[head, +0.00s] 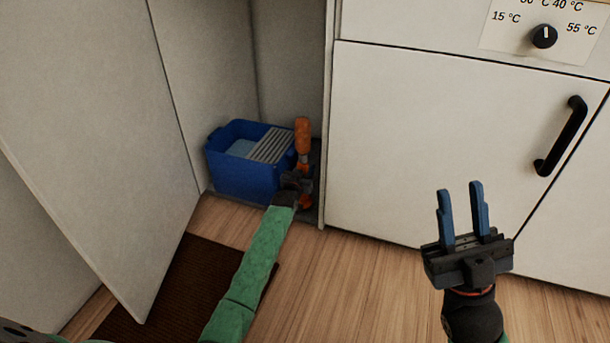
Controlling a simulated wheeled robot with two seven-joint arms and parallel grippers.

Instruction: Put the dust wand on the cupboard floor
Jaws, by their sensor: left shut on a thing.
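The dust wand (302,136) is orange and stands about upright inside the open cupboard, at the right of a blue bucket. My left gripper (298,181) is shut on the wand's lower part and reaches in from the front. More orange shows just below the jaws. The cupboard floor (315,212) shows as a narrow dark strip at the right and front. The gripper hides the wand's lower end in part, so I cannot tell whether it touches the floor. My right gripper (462,218) is open and empty, in front of the closed white door.
The blue bucket (235,180) with a grey ribbed wringer fills most of the cupboard. The open door (90,150) stands at the left, over a dark brown mat (200,285). A closed white door (440,130) with a black handle (562,137) is at the right.

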